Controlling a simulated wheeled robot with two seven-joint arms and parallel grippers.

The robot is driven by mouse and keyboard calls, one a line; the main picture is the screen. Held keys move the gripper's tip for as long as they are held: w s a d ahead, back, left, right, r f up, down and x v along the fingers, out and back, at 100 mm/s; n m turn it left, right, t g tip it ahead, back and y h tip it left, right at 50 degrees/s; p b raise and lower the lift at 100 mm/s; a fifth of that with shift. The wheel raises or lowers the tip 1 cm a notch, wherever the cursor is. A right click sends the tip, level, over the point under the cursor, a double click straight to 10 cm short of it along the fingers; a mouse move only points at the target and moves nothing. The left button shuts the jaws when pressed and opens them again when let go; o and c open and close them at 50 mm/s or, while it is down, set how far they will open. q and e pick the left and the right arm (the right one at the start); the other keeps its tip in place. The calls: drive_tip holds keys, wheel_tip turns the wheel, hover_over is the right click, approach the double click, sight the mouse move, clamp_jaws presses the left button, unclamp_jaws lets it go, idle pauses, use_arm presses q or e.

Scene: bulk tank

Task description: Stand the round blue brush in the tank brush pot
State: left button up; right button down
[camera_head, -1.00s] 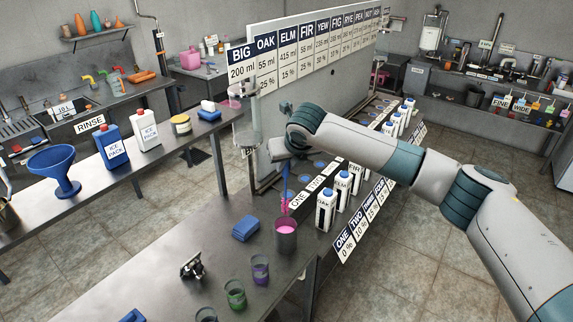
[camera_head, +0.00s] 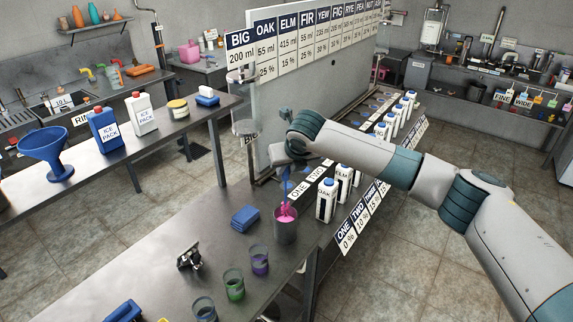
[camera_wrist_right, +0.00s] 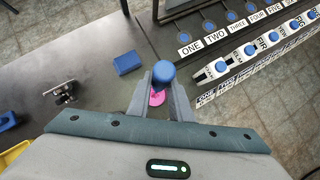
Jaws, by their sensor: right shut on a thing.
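My right gripper (camera_head: 290,165) is shut on the blue handle of a round brush (camera_head: 285,188), which hangs below it roughly upright. Pink shows at the brush's lower end. In the right wrist view the brush's round blue top (camera_wrist_right: 163,72) sits between the fingers (camera_wrist_right: 161,84). A grey pot (camera_head: 286,232) stands on the bench directly under the brush, with pink inside its mouth. The brush's lower end is at the pot's mouth; how deep it reaches, I cannot tell. I cannot read a label on this pot. My left gripper is not in view.
A blue block (camera_head: 245,218) and a small metal clip-like object (camera_head: 189,256) lie left of the pot. Purple (camera_head: 259,260) and green (camera_head: 233,286) cups stand in front. White bottles (camera_head: 326,201) line the rack at right. A round-topped stand (camera_head: 246,128) rises behind.

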sight(287, 182)
drive_tip(key=shift+f+b, duration=0.55)
drive_tip(key=shift+f, duration=2.1)
drive_tip(key=c, duration=1.5)
unclamp_jaws()
drive_tip(key=shift+b+v, duration=2.5)
drive_tip(key=shift+v, duration=6.2)
